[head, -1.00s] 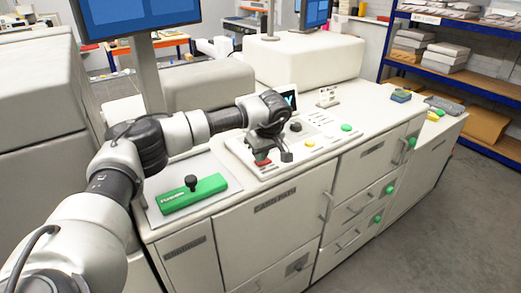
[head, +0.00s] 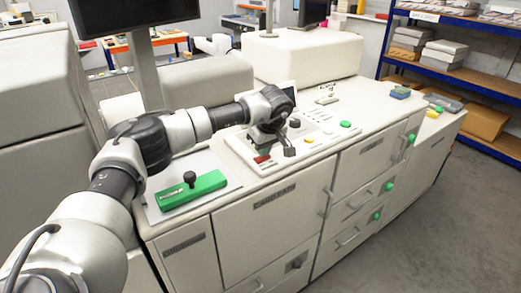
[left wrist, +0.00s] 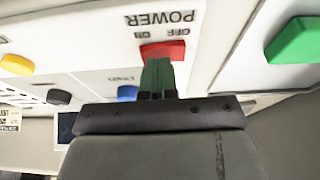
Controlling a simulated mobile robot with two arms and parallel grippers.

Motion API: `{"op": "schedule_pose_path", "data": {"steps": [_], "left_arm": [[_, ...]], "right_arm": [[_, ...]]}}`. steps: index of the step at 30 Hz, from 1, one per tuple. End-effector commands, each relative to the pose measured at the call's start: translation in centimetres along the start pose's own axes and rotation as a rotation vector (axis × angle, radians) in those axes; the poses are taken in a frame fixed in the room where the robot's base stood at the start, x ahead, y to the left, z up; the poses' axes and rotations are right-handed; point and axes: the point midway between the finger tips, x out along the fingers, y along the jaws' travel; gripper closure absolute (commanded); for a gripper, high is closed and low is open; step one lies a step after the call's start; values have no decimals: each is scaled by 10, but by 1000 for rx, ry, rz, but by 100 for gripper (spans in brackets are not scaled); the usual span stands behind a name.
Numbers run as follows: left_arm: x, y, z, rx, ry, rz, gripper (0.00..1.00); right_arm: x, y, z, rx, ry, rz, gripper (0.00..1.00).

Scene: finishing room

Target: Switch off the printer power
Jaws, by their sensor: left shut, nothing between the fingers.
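The red power switch (head: 262,159) sits at the near left of the printer's control panel (head: 243,153). In the left wrist view the red switch (left wrist: 163,49) lies beneath upside-down letters reading POWER, ON and OFF. My left gripper (head: 264,149) is over it, pointing down. Its shut, empty fingers (left wrist: 158,64) overlap the switch's lower edge in the left wrist view; I cannot tell if they touch it. The monitor (head: 135,14) and the small panel display (head: 289,86) are dark. My right gripper is not in view.
A green handle bar with a black knob (head: 203,187) lies left of the panel. A black button (head: 295,123) and a green button (head: 345,124) are on the panel. A blue-framed shelf (head: 455,45) stands at the right. The floor (head: 430,225) at the right is clear.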

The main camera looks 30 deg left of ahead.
Motion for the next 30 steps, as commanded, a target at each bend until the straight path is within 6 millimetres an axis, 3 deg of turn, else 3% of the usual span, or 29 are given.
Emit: {"op": "schedule_pose_path", "data": {"steps": [11,24,30], "left_arm": [[-7,1,0,0,1,3,100],[-87,1,0,-1,1,4,100],[-106,1,0,0,0,2,100]], "right_arm": [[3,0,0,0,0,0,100],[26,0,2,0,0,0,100],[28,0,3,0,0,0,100]]}}
